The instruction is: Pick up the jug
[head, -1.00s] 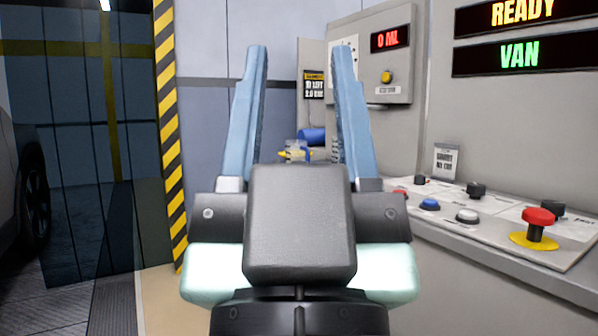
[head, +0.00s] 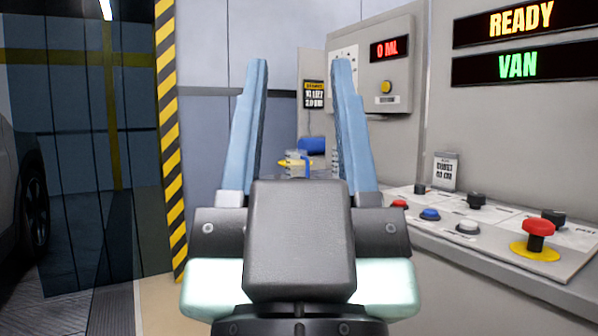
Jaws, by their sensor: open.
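My gripper (head: 302,70) is open and empty, its two blue fingers pointing forward and up in the middle of the head view. Between the fingers, farther off, is a small group of items: a blue object (head: 312,146) and a clear and yellow object (head: 294,163). I cannot tell for sure which of them is the jug, as they are small and partly hidden behind my gripper. My gripper touches none of them.
On the right is a control panel with a red mushroom button (head: 538,229) and other knobs. Above it is a display reading READY (head: 515,22). A dispenser box (head: 372,70) reads 0 ML. A striped post (head: 169,130) and a dark vehicle (head: 28,180) are at left.

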